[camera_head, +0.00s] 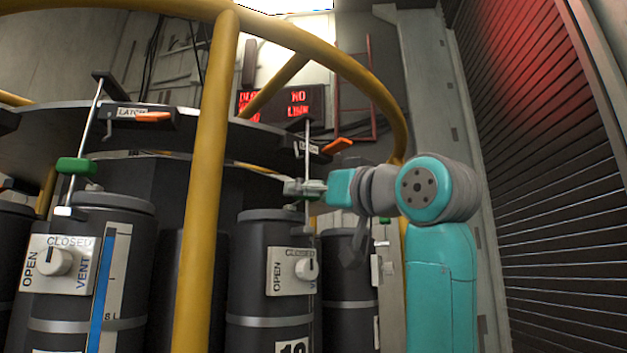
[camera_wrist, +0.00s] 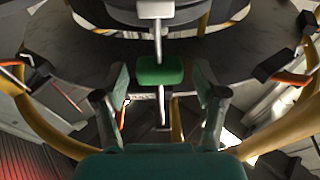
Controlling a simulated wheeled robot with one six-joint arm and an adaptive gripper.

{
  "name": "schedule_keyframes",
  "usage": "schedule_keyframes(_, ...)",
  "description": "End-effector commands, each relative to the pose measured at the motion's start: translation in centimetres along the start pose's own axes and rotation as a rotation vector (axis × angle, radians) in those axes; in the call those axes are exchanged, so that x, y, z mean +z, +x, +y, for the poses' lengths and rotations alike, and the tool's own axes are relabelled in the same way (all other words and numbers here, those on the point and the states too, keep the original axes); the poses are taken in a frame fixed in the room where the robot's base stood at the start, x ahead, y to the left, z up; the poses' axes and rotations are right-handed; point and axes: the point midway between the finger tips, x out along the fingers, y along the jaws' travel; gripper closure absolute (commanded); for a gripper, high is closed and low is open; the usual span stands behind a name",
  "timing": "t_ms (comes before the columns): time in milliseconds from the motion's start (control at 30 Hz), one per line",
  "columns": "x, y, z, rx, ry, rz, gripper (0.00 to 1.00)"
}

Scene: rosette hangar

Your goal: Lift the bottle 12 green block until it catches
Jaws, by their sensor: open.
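The green block (camera_wrist: 160,70) sits on a thin upright rod in the wrist view, between my fingertips. My gripper (camera_wrist: 161,78) is open, with one finger on each side of the block and visible gaps to both. In the head view my gripper (camera_head: 305,188) is at the rod above the middle dark bottle (camera_head: 262,250), and its fingers mostly hide the block there. That bottle's number plate (camera_head: 292,348) is cut off by the lower edge, so I cannot read it fully. A latch with an orange tab (camera_head: 337,146) is above the gripper at the rod's top.
A thick yellow post (camera_head: 207,180) and curved rail stand left of the gripper. A neighbouring bottle (camera_head: 110,225) has its own green block (camera_head: 76,165) low on its rod, under another orange-tabbed latch (camera_head: 152,117). A red-lit sign (camera_head: 299,97) hangs behind; a slatted shutter (camera_head: 550,180) is right.

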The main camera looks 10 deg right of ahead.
Motion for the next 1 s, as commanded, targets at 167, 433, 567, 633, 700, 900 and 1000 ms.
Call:
schedule_keyframes(167,0.0,0.0,0.0,0.0,0.0,0.0,0.52)
schedule_keyframes(433,0.0,0.0,0.0,0.0,0.0,0.0,1.0)
schedule_keyframes(567,-0.3,0.1,0.0,0.0,0.0,-0.001,1.0)
schedule_keyframes(633,-0.6,0.2,0.0,0.0,0.0,-0.001,1.0)
schedule_keyframes(700,-0.9,0.2,0.0,0.0,0.0,-0.001,1.0)
schedule_keyframes(900,-1.8,0.4,0.0,0.0,0.0,-0.001,1.0)
schedule_keyframes(1000,-2.2,0.5,0.0,0.0,0.0,-0.001,1.0)
